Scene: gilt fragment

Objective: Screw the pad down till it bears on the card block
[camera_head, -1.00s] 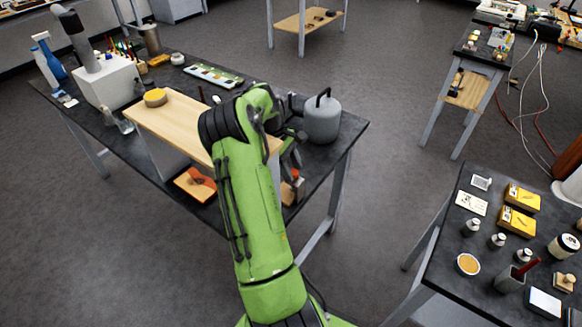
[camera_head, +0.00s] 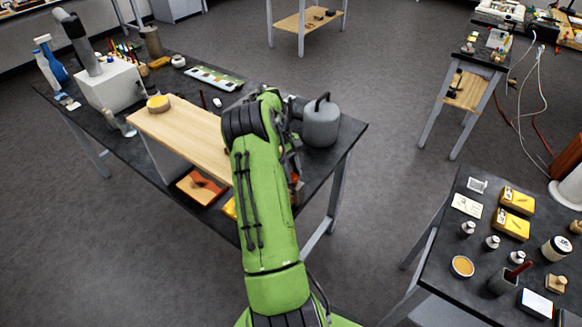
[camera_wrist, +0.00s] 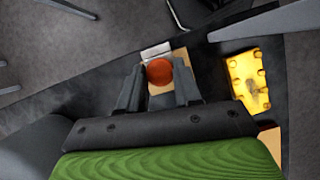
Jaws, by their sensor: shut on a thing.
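In the wrist view a round orange-red knob (camera_wrist: 159,72) sits between the two dark fingers of my gripper (camera_wrist: 158,82), which are shut on it. A tan block-like piece (camera_wrist: 182,58) shows beneath and beside the knob, with a pale grey-white piece (camera_wrist: 155,50) at its far edge. I cannot tell which part is the pad or the card block, or whether they touch. In the head view my arm hides the gripper and most of the work; only a small reddish-brown part (camera_head: 296,186) shows at its right.
A yellow piece with knobs (camera_wrist: 249,80) lies right of the gripper. A wooden shelf (camera_head: 185,135) stands left of my arm, above an orange panel (camera_head: 200,187). A grey canister with a handle (camera_head: 321,122) stands close at the right. The dark bench (camera_head: 345,135) ends just beyond it.

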